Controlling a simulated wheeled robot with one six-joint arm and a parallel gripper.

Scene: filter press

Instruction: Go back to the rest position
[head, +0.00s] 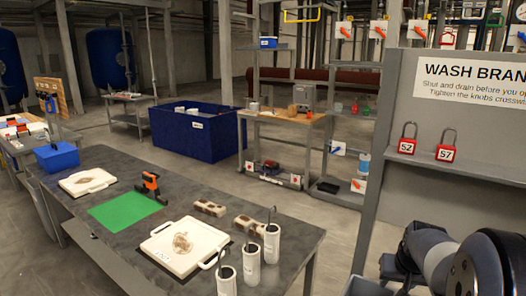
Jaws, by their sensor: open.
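My arm shows at the lower right, with a grey link and a large dark round joint at the picture's edge. My gripper cannot be made out; the arm's end is hidden or outside the picture. No object is seen held.
A grey wall panel (455,183) with a WASH sign stands close by on the right; its shelf holds red S2 (407,145) and S7 (446,152) padlocks. A dark table (130,165) at left carries white trays, a green mat (124,210) and white cylinders. Floor between is open.

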